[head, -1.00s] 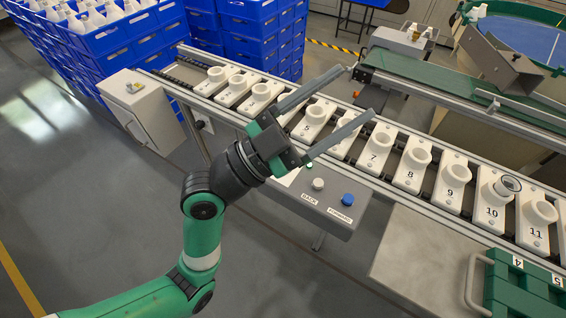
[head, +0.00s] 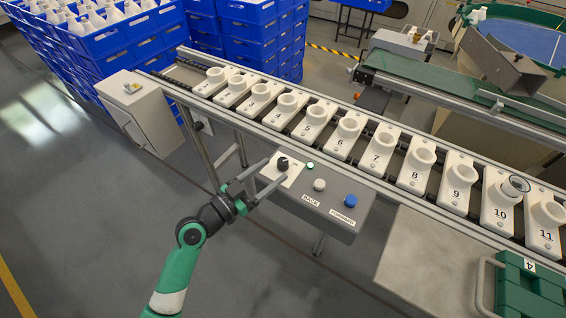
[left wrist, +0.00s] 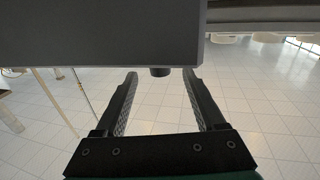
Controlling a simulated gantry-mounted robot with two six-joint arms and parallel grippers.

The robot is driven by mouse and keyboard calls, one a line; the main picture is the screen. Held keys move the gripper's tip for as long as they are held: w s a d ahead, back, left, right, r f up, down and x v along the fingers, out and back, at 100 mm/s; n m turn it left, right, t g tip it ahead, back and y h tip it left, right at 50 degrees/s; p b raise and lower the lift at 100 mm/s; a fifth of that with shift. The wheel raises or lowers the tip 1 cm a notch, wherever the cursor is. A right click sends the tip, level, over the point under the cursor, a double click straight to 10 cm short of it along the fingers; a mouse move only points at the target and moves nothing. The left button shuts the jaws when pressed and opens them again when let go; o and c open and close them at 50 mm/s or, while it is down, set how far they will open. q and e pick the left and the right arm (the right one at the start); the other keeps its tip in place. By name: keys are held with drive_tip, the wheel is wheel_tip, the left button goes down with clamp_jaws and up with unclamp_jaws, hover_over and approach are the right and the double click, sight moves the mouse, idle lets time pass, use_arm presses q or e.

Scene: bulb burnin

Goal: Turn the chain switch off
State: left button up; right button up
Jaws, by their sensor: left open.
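The chain switch appears to be the black rotary knob (head: 283,163) on a white plate at the left end of the grey control box. Its label is too small to read. A small green lamp (head: 310,165) beside it looks lit. My left gripper (head: 276,169) is open at the near side of the knob, its fingers pointing toward it. In the left wrist view the dark knob (left wrist: 160,72) shows between the two fingertips (left wrist: 162,76), with gaps on both sides. I cannot tell which way the knob is turned. My right gripper is not in view.
The control box (head: 330,222) also carries a white BACK button (head: 319,185) and a blue FORWARD button (head: 350,201). The conveyor with numbered white sockets runs just behind it. A green case (head: 530,290) lies at lower right.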

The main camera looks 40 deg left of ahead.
sight(278, 167)
use_arm(q)
drive_tip(key=w, duration=0.5)
drive_tip(key=shift+d+b, duration=0.15)
drive_tip(key=shift+b, duration=0.15)
clamp_jaws()
